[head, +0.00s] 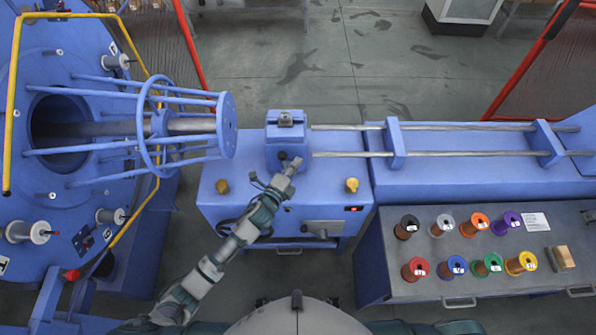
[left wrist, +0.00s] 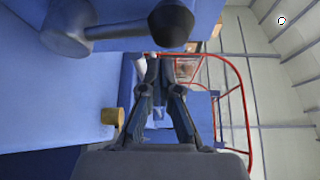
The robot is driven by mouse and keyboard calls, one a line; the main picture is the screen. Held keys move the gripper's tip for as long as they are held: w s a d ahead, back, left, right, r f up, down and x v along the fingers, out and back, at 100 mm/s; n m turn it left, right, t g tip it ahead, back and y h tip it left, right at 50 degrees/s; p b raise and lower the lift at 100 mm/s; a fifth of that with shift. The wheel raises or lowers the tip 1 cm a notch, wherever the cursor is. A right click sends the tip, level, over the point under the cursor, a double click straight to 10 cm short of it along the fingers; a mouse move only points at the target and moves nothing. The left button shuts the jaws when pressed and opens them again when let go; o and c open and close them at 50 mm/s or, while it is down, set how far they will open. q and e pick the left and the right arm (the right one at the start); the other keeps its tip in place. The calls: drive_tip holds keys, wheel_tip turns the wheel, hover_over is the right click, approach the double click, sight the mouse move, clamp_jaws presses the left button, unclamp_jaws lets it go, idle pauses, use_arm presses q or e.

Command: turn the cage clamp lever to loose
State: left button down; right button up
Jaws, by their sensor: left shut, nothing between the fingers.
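The blue clamp block (head: 287,141) stands on the blue machine bed in the middle of the head view. A dark round part of the cage clamp lever (head: 283,156) shows low on its near face, partly hidden by my gripper. In the left wrist view the lever (left wrist: 120,32) is a grey bar from a round hub at the left to a black knob at the right. My left gripper (head: 293,166) is at the front of the block, close to the lever. In the left wrist view its fingers (left wrist: 160,72) are shut and empty, below the lever. Contact cannot be told. My right gripper is out of view.
Brass knobs (head: 351,185) stand on the bed on both sides of my arm. A blue cage (head: 228,125) is at the left and two steel rods (head: 350,127) run right. A grey bench (head: 390,238) with several colored spools is at the lower right.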

use_arm(q)
drive_tip(key=a, duration=0.3)
drive_tip(key=shift+w+r, duration=0.1)
drive_tip(key=shift+r, duration=0.05)
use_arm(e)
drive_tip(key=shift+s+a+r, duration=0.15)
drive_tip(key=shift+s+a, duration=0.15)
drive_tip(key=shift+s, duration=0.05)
use_arm(q)
drive_tip(key=shift+d, duration=0.25)
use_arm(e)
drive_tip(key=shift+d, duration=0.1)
use_arm(q)
drive_tip(key=a+n+t+b, duration=0.1)
drive_tip(key=n+b, duration=0.1)
drive_tip(key=a+n+t+h+b, duration=0.1)
drive_tip(key=a+n+b, duration=0.1)
drive_tip(key=shift+a+n, duration=0.1)
drive_tip(key=shift+n, duration=0.2)
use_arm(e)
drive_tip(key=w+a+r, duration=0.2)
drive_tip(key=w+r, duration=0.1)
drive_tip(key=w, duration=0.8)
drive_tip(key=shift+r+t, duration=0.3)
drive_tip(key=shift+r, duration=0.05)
